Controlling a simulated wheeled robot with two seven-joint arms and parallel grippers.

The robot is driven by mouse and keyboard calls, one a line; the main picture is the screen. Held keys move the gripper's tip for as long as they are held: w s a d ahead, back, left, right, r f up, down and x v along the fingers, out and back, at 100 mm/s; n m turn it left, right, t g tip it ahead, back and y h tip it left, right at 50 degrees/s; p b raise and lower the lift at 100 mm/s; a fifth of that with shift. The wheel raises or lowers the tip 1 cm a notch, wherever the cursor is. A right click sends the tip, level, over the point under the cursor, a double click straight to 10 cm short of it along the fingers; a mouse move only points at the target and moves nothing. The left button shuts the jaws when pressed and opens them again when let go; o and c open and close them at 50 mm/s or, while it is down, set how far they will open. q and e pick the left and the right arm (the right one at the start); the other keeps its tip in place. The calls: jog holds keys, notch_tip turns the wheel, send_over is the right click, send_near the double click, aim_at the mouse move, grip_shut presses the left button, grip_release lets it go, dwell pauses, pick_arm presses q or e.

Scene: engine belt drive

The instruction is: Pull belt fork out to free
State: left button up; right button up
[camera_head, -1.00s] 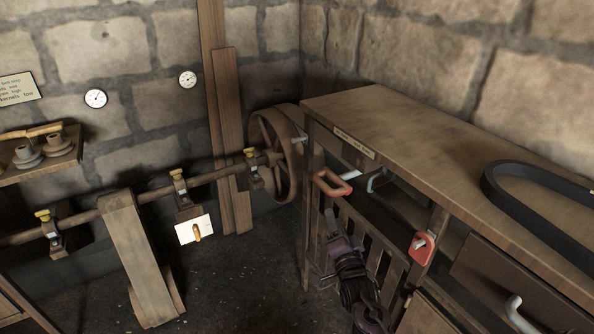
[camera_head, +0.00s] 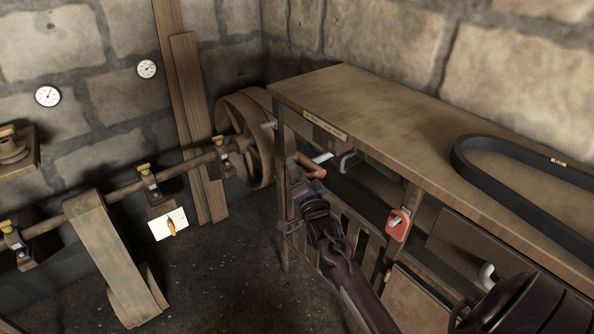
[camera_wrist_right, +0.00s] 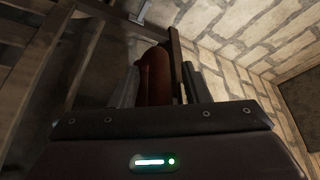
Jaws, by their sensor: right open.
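The belt fork's red-orange handle (camera_head: 311,167) sticks out at the left end of the workbench, near the spoked belt wheel (camera_head: 243,142). A pale bar (camera_head: 322,158) shows beside it. My right gripper (camera_head: 307,182) is at this handle and partly covers it in the head view. In the right wrist view the red-brown handle (camera_wrist_right: 155,76) stands between the two fingers of the open right gripper (camera_wrist_right: 160,88). I cannot tell whether a finger touches it. My left gripper is out of view.
The wooden workbench (camera_head: 375,115) carries a black belt (camera_head: 500,190). A red tag or lock (camera_head: 398,224) hangs on its front. A line shaft (camera_head: 117,191) runs along the left wall. Open floor (camera_head: 220,270) lies left of the bench.

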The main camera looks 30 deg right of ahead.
grip_shut()
jog(key=a+p, duration=0.1)
jog(key=a, duration=0.7)
jog(key=shift+s+a+f, duration=0.15)
jog(key=shift+s+a, duration=0.05)
jog(key=shift+s, duration=0.1)
grip_release()
jog(key=shift+a, duration=0.1)
